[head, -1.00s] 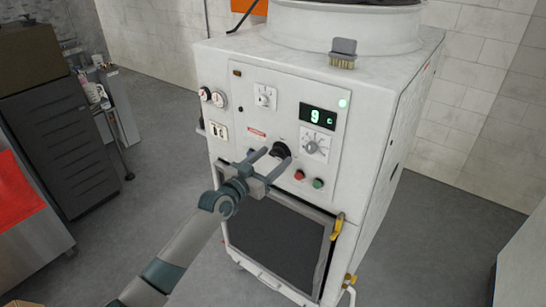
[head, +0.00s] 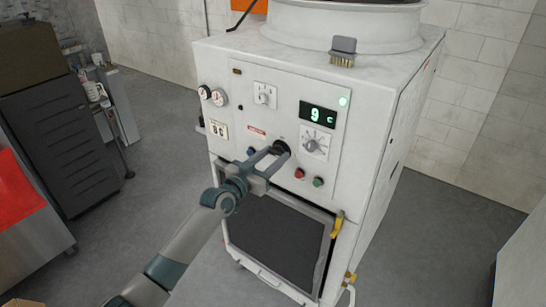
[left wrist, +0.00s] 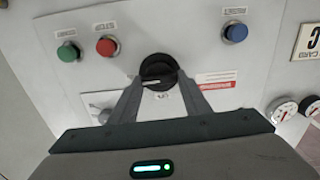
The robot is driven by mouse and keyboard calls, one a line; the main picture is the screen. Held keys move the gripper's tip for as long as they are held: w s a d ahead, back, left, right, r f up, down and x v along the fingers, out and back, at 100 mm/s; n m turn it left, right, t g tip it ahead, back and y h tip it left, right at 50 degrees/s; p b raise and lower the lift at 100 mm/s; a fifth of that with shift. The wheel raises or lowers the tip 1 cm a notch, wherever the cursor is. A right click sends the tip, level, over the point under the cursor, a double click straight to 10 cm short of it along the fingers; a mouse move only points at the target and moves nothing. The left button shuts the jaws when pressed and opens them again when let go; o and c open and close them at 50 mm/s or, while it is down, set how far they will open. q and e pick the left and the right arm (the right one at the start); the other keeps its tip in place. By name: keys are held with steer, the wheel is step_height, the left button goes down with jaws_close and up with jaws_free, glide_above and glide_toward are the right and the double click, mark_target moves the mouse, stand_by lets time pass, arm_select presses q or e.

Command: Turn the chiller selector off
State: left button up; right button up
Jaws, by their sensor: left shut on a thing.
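The chiller selector, a black round knob (head: 281,148), sits in the middle of the white machine's front panel. It also shows in the left wrist view (left wrist: 158,68), with a pale pointer line across its face. My left gripper (head: 273,151) is at the knob, its two fingers reaching to either side of it. In the left wrist view the fingers (left wrist: 160,92) converge on the knob and are shut on it. The fingers partly hide the knob's edges. My right gripper is in neither view.
Red (head: 299,174) and green (head: 318,182) buttons sit to the right below the knob, a blue button (head: 251,152) to the left. A grey dial (head: 316,144) is close by on the right. The display (head: 318,114) reads 9 C.

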arm_select(q)
steer(key=n, duration=0.4)
steer(key=shift+n+b, duration=0.3)
steer(key=shift+b, duration=0.1)
steer(key=n, duration=0.5)
steer(key=shift+w+a+n, duration=0.1)
steer(key=shift+n, duration=0.2)
steer(key=n, duration=0.3)
steer(key=shift+n+p, duration=0.3)
steer(key=shift+p, duration=0.05)
steer(key=shift+f+n+p, duration=0.2)
steer(key=shift+n+p, duration=0.3)
steer(key=shift+n, duration=1.4)
steer(key=o, duration=1)
steer(key=shift+o, duration=0.2)
steer(key=shift+a, duration=0.1)
